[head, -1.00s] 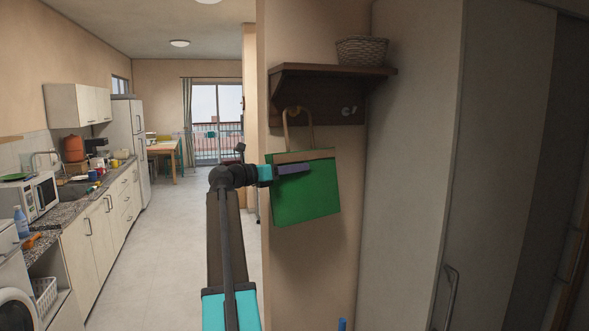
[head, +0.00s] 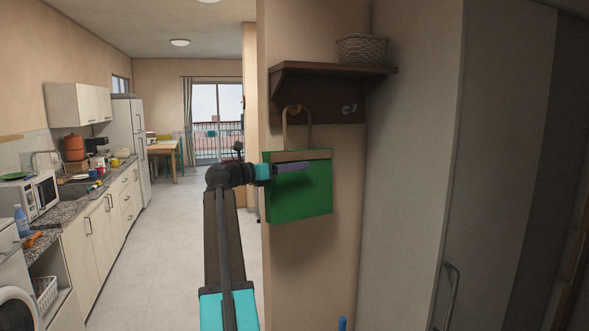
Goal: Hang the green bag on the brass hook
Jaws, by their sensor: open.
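The green bag (head: 300,201) is against the wall below a dark wooden shelf, with a tan top band and a tan loop handle (head: 309,128). Its handle reaches up to the brass hook (head: 294,110) at the left of the shelf's back board and appears to be looped over it. The hook is small and partly hidden by the handle. My gripper (head: 292,168) is open in front of the bag's upper part, just below the tan band. Whether the fingers still touch the bag cannot be told.
A silver hook (head: 349,109) is on the same board to the right. A wicker basket (head: 362,49) stands on the shelf (head: 330,70). A tall pale cabinet (head: 430,180) is at the right. A kitchen counter (head: 75,205) runs along the left, with clear floor (head: 160,240) between.

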